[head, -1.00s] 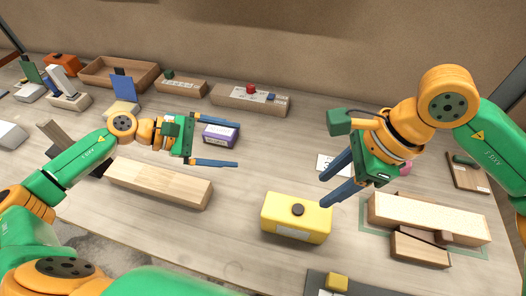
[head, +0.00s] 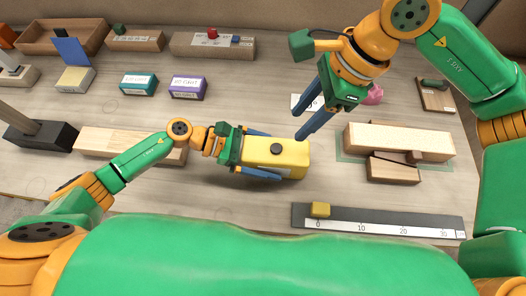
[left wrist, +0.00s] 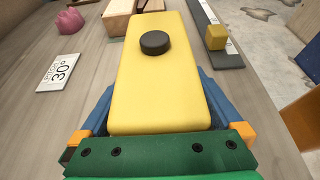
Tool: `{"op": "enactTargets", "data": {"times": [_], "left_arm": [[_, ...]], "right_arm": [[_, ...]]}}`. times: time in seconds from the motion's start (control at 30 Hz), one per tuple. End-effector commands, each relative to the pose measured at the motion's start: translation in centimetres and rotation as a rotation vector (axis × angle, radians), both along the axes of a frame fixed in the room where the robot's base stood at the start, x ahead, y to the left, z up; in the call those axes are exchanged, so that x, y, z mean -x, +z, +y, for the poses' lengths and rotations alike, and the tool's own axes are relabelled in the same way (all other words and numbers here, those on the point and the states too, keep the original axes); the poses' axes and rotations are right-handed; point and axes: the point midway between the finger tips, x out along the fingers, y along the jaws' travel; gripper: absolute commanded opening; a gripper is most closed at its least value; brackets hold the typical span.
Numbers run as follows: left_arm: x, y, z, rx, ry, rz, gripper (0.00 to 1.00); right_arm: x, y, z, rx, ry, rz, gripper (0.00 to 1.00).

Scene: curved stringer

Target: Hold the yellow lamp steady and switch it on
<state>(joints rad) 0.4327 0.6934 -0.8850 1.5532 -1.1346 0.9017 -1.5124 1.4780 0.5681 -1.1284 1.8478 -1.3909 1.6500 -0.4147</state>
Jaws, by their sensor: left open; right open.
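The yellow lamp (head: 292,154) is a box with a round dark button (head: 276,149) on its top, lying on the table in the middle of the head view. It fills the middle of the left wrist view (left wrist: 157,90), its button (left wrist: 154,43) toward the far end. My left gripper (head: 266,155) is open, with one blue finger along each long side of the lamp's left part. I cannot tell whether the fingers touch it. My right gripper (head: 312,108) is open and empty above the table, up and to the right of the lamp, fingers pointing down-left.
A ruler strip with a yellow block (head: 320,209) lies in front of the lamp. Wooden blocks (head: 400,141) lie to the right, a long wooden beam (head: 95,142) to the left. Teal (head: 139,83) and purple (head: 187,87) boxes stand behind. A pink object (head: 373,95) is near my right gripper.

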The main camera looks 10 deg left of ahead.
Motion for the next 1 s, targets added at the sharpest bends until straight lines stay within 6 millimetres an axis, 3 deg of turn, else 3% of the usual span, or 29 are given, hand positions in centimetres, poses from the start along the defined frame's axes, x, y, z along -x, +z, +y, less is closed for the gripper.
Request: {"op": "enactTargets", "data": {"times": [0.07, 0.1, 0.4, 0.47, 0.53, 0.7, 1.0], "left_arm": [[-0.01, 0.01, 0.03, 0.0, 0.0, 0.0, 1.0], [-0.01, 0.01, 0.03, 0.0, 0.0, 0.0, 0.95], [-0.02, 0.03, 0.05, 0.0, 0.001, 0.0, 0.14], [-0.03, 0.04, 0.06, 0.0, 0.001, -0.001, 0.0], [-0.03, 0.04, 0.06, 0.0, 0.001, -0.001, 0.0], [-0.04, 0.04, 0.07, 0.0, 0.001, -0.001, 0.0], [-0.05, 0.05, 0.07, 0.0, 0.001, -0.001, 0.0]], "right_arm": [[0.0, 0.0, 0.0, 0.0, 0.0, 0.0, 0.5], [0.0, 0.0, 0.0, 0.0, 0.0, 0.0, 0.5], [0.0, 0.0, 0.0, 0.0, 0.0, 0.0, 0.5], [0.0, 0.0, 0.0, 0.0, 0.0, 0.0, 0.5], [0.0, 0.0, 0.0, 0.0, 0.0, 0.0, 0.47], [0.0, 0.0, 0.0, 0.0, 0.0, 0.0, 0.01], [0.0, 0.0, 0.0, 0.0, 0.0, 0.0, 0.0]]}}
